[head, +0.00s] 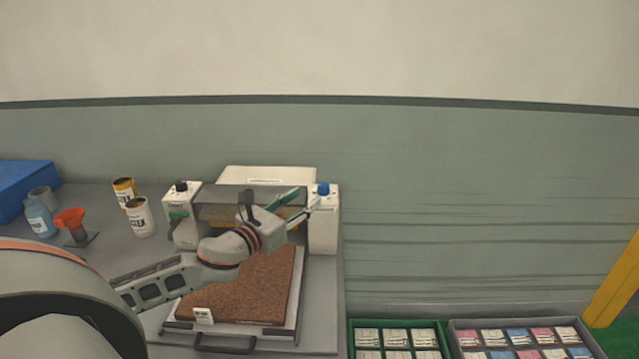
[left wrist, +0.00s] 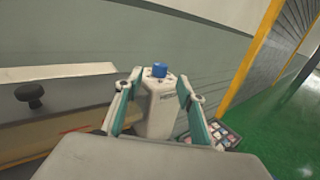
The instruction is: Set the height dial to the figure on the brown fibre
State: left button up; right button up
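The brown fibre (head: 245,288) lies flat on a pale tray at the front of the machine. A small white label (head: 203,315) sits at its front edge; its figure is too small to read. A blue dial (head: 323,189) tops the right white post, and a black dial (head: 181,186) tops the left one. I cannot tell which is the height dial. My left gripper (head: 308,195) is open, its fingers pointing toward the blue dial. In the left wrist view the blue dial (left wrist: 159,70) shows between the open fingertips, apparently beyond them. My right gripper is not in view.
A black knob (left wrist: 30,95) stands on the machine's middle. Left on the table are two cans (head: 139,217), an orange funnel (head: 71,222), a blue bottle (head: 39,218) and a blue box (head: 22,188). Crates of packets (head: 452,326) stand low at right.

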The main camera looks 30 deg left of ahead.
aim_at(320, 188)
pick_arm(q)
jog(key=shift+w+d+p, duration=0.15)
jog(key=shift+w+p, duration=0.15)
jog(key=shift+w, duration=1.6)
jog(key=shift+w+d+p, duration=0.1)
jog(key=shift+w+p, duration=0.2)
jog(key=shift+w, duration=1.6)
jog(key=c, duration=1.1)
